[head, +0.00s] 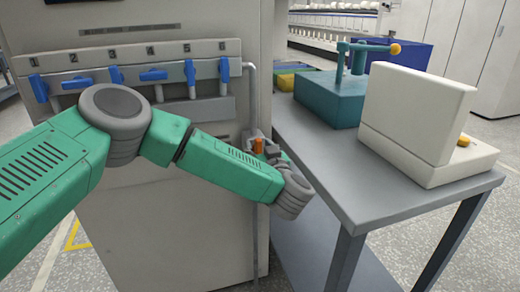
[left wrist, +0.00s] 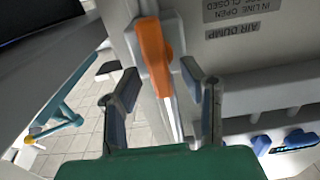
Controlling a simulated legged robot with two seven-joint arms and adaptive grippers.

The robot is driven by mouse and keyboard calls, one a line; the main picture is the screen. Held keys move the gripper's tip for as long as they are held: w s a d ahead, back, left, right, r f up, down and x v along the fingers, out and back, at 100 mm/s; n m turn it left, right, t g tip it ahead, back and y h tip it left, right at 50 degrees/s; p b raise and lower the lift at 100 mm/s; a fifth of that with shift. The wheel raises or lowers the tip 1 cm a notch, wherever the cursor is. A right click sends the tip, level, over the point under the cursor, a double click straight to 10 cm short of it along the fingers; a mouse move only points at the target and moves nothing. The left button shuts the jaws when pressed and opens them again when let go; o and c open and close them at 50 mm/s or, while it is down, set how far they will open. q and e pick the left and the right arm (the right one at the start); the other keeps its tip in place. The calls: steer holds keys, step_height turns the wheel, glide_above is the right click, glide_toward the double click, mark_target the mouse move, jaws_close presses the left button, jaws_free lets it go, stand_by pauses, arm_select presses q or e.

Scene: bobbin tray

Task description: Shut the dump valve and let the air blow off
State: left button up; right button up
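The dump valve's orange lever (head: 258,146) shows small at the right edge of the machine cabinet in the head view, partly behind my left arm. In the left wrist view the orange lever (left wrist: 155,55) is large, with a pale metal shank running down between the fingers. An upside-down "AIR DUMP" label (left wrist: 232,30) is on the panel beside it. My left gripper (left wrist: 160,78) is open, one finger on each side of the lever, with gaps visible. Its fingers are mostly hidden in the head view. My right gripper is not in view.
A row of numbered blue valve handles (head: 153,74) runs along the cabinet, some hanging down, some sideways. A grey table (head: 345,180) at right holds a teal fixture (head: 322,97) and a cream box (head: 415,110). A thin pipe (head: 250,100) runs down the cabinet edge.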

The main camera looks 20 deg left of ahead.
arm_select(q)
jaws_close()
